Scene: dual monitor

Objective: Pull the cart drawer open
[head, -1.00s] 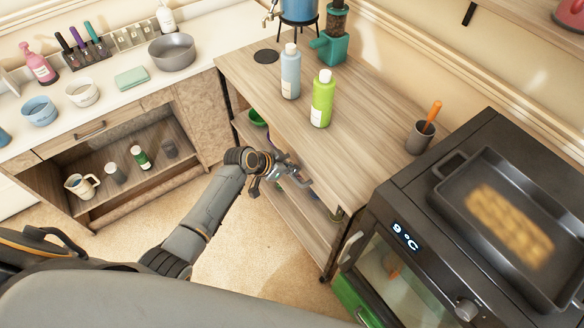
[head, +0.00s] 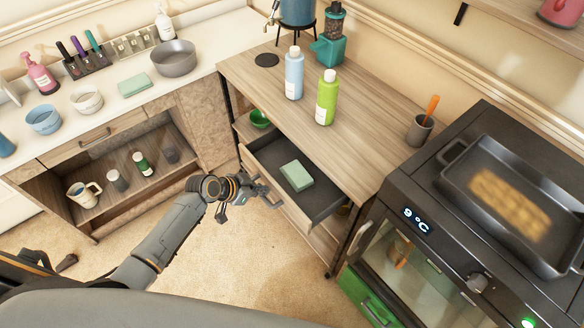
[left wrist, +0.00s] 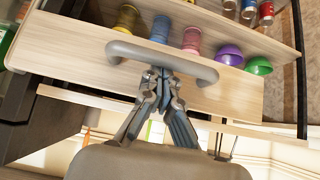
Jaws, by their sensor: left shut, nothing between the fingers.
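The cart (head: 350,165) is a wooden-topped unit in the middle of the head view. Its drawer (head: 318,208) stands pulled out, showing a dark interior with a green sponge-like block (head: 296,176) inside. My left gripper (head: 266,194) is at the drawer's front, by its handle. In the left wrist view the grey curved handle (left wrist: 205,70) spans the pale wooden drawer front (left wrist: 75,50). The shut fingers (left wrist: 163,78) meet the middle of the bar; I cannot tell whether they touch it. My right gripper is not in view.
A blue bottle (head: 294,75) and a green bottle (head: 326,98) stand on the cart top. A black oven (head: 440,245) with a pan (head: 470,160) on it stands to the right. A counter with an open shelf is at left. The floor (head: 240,270) before the drawer is clear.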

